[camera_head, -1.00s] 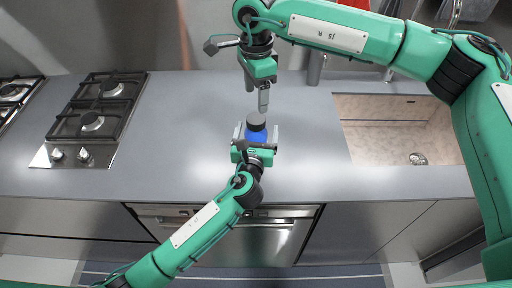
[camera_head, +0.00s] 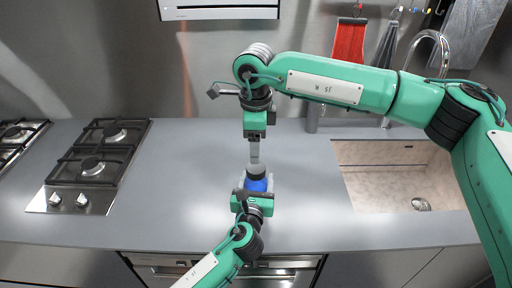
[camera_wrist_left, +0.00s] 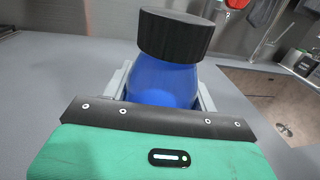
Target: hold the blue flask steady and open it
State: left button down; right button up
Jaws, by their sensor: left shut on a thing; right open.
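The blue flask (camera_head: 257,185) stands on the grey counter, with its dark ribbed cap (camera_head: 257,171) on top. My left gripper (camera_head: 256,182) is shut on the flask body from the near side. In the left wrist view the blue body (camera_wrist_left: 162,80) sits between the pale fingers, and the black cap (camera_wrist_left: 174,36) is on it, looking slightly tilted in the picture. My right gripper (camera_head: 255,157) points down just above the cap, jaws open; whether it touches the cap cannot be told. The left gripper hides the flask's lower part.
A gas hob (camera_head: 88,166) is at the left of the counter (camera_head: 185,200). A sink (camera_head: 385,180) with a tall tap (camera_head: 443,50) is at the right. The counter beside the flask is clear.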

aim_at(256, 167)
jog(key=m, duration=1.2)
jog(key=shift+m, duration=0.4)
jog(key=m, duration=1.3)
jog(key=shift+f+m, duration=0.35)
jog(key=shift+m, duration=0.05)
notch_tip(256, 167, down, 7)
jog(key=shift+f, duration=0.15)
